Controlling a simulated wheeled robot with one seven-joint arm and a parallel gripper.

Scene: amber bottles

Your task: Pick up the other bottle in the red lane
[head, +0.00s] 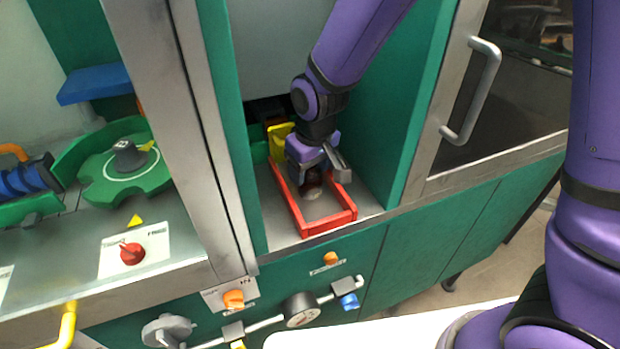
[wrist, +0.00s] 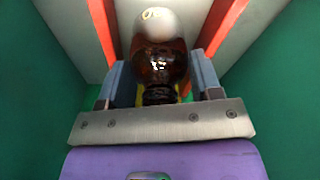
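The red lane (head: 329,224) is a red-rimmed open tray in the green cabinet bay. One amber bottle (head: 311,190) stands in it, mostly hidden under my gripper (head: 318,180) in the head view. In the wrist view the dark amber bottle (wrist: 160,65) has a pale white part at its far end and a ribbed neck towards me. My gripper (wrist: 162,80) has one grey finger on each side of this bottle, very close to its sides. I cannot tell whether the fingers press on it. No second bottle can be made out in the red lane.
Green bay walls (head: 372,130) stand close on both sides of my arm. A steel post (head: 215,150) and a handled door (head: 480,90) flank the bay. The lane's front part looks empty.

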